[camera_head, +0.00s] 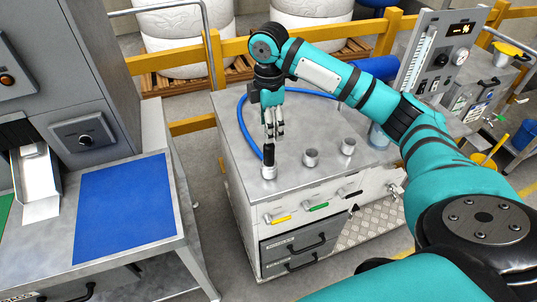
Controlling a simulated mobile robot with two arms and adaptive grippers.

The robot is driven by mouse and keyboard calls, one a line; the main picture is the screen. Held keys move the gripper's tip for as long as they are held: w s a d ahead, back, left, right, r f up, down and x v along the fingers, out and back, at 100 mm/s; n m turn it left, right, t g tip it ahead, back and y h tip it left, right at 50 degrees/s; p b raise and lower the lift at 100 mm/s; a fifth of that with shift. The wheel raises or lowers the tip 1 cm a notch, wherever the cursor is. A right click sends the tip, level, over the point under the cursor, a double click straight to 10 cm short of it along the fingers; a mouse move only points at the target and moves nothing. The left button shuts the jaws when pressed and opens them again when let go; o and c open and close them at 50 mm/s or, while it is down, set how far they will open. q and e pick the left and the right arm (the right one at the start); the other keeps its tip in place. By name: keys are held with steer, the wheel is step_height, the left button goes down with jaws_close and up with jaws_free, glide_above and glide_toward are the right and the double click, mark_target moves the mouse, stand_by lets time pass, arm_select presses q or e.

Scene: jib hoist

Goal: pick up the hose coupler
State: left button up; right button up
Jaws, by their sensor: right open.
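The hose coupler (268,164), a black sleeve over a silver metal base, stands upright near the front left of the cabinet's grey metal top (305,172). A blue hose (243,128) curves across the top behind it and runs down to beside the coupler. My right gripper (274,135) points down just above the coupler with its fingers apart and nothing seen between them. Whether a fingertip touches the coupler cannot be told. My left gripper is not in view.
Two short metal fittings (311,158) (348,146) stand right of the coupler. A gauge panel (440,55) rises at the back right. A workbench with a blue mat (125,208) is at the left, across a floor gap. Yellow rails (235,47) run behind.

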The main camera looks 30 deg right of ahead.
mark_target(269, 154)
step_height(269, 154, down, 6)
steer(key=shift+p, duration=0.55)
step_height(269, 154, down, 4)
steer(key=shift+d+f+p, duration=0.1)
steer(key=shift+f+p, duration=0.05)
steer(key=shift+p, duration=0.8)
steer(key=shift+f, duration=0.5)
steer(key=shift+r, duration=0.1)
jaws_close()
